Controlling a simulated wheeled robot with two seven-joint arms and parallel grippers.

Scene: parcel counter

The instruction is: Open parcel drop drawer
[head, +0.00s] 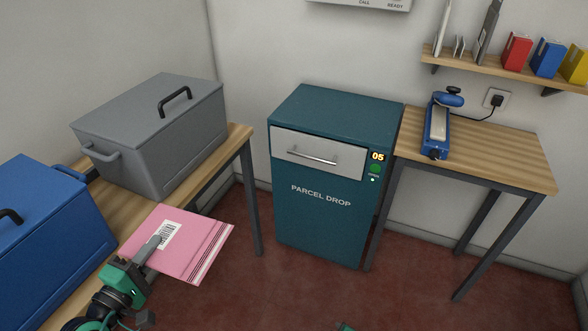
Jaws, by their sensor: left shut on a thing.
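The teal parcel drop cabinet (318,226) stands against the back wall in the head view. Its light grey drawer front (290,146) with a metal bar handle (312,157) looks flush with the cabinet, so the drawer is closed. My left gripper (150,246) is shut on a pink padded envelope (203,243) with a white barcode label. It holds the envelope at the lower left, well apart from the drawer. The lower finger is hidden by the envelope. Only a small green bit of mine shows at the bottom edge; my right gripper's fingers are out of view.
A left table (237,140) bears a grey lidded box (150,120) and a blue one (45,220). A right table (500,155) bears a blue sealer (437,125) under a wall shelf (500,66). Red floor (300,290) in front of the cabinet is clear.

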